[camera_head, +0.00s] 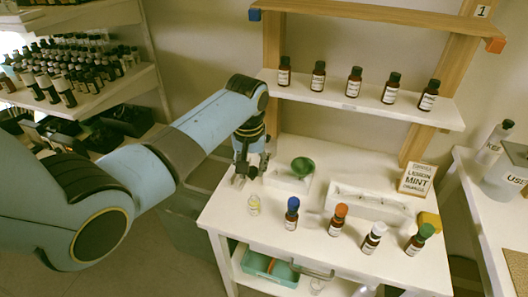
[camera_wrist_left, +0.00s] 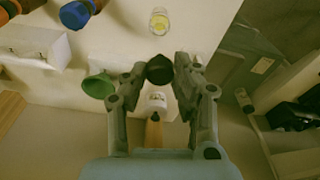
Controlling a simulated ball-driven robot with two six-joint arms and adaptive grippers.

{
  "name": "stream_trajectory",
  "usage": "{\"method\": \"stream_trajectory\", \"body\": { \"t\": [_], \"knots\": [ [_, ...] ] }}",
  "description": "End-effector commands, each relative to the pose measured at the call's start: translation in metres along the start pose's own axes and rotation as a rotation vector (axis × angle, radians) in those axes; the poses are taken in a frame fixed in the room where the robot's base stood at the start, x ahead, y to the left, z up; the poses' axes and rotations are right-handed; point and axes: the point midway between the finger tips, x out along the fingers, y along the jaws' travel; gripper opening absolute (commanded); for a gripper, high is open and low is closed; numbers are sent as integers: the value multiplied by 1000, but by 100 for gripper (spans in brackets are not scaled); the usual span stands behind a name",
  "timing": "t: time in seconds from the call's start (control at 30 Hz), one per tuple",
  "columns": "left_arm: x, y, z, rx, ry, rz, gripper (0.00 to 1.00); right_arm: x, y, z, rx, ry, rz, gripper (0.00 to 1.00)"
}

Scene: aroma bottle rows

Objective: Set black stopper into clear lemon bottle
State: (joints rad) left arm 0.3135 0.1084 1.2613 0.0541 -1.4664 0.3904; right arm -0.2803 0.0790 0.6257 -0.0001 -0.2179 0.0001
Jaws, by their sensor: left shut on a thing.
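The clear lemon bottle (camera_head: 253,204) is small, with yellow inside, and stands upright at the left front of the white table. It also shows at the top of the left wrist view (camera_wrist_left: 159,20), its mouth open. My left gripper (camera_head: 244,174) is above the table's left edge, behind the bottle and apart from it. In the left wrist view my left gripper (camera_wrist_left: 160,72) is shut on the black stopper (camera_wrist_left: 160,69), held between the fingertips. The stopper's lower part is hard to make out. My right gripper is not in view.
A green funnel (camera_head: 303,167) sits right of my gripper on a white block. Brown bottles with blue (camera_head: 292,213), orange (camera_head: 338,220), white (camera_head: 373,238) and green (camera_head: 419,239) caps stand along the front. A white rack (camera_head: 370,205) and a lesson card (camera_head: 416,180) are behind.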

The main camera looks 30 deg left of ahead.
Motion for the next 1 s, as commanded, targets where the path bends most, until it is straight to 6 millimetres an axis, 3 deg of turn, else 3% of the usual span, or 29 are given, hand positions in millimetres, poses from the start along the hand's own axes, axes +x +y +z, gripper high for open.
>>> {"method": "stream_trajectory", "body": {
  "t": [0.17,0.47,0.8,1.0],
  "knots": [
    [0,0,0,0,-1,-1,2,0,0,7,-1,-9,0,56],
    [1,0,0,7,0,0,2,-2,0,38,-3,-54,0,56],
    [24,0,4,7,-1,-1,2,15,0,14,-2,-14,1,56],
    [45,0,6,7,-1,-1,2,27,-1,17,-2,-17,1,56]
  ]
}}
